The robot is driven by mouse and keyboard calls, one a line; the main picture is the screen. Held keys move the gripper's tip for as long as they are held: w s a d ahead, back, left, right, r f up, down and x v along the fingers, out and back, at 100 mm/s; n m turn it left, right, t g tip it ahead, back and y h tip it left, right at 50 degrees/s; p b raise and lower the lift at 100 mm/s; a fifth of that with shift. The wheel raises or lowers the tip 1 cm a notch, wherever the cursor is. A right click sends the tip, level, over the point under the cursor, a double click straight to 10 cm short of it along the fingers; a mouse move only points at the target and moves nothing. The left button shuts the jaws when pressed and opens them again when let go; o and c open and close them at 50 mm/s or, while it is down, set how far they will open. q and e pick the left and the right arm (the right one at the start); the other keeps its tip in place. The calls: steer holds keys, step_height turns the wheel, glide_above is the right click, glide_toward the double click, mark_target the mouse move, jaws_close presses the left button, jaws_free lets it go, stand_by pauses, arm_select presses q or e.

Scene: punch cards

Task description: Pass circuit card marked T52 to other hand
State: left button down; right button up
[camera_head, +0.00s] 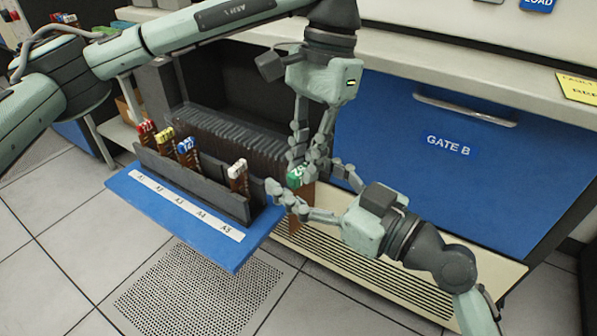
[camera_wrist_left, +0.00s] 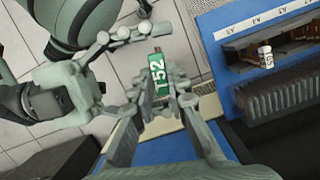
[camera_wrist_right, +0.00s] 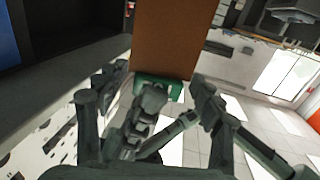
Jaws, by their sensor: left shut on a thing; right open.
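The circuit card T52 has a green labelled top (camera_head: 296,177) and a brown board (camera_head: 306,196). It hangs upright in front of the cabinet, right of the blue tray. My left gripper (camera_head: 312,165) is shut on it from above; the left wrist view shows the green T52 label (camera_wrist_left: 157,76) just beyond its fingers (camera_wrist_left: 158,100). In the right wrist view the brown board (camera_wrist_right: 165,40) and green end (camera_wrist_right: 158,87) show by the right fingers (camera_wrist_right: 165,110).
A blue tray (camera_head: 228,257) with slots A1 to A5 holds red (camera_head: 147,127), yellow (camera_head: 165,134), blue (camera_head: 186,146) and white (camera_head: 238,169) marked cards. The blue GATE B panel (camera_head: 400,170) stands close behind my grippers. The floor (camera_head: 90,270) is clear.

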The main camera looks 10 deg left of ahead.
steer(key=shift+w+a, duration=0.1)
steer(key=shift+a, duration=0.15)
steer(key=c, duration=0.9)
arm_select(q)
steer(key=c, duration=1.4)
jaws_free()
arm_select(e)
steer(key=shift+c, duration=0.6)
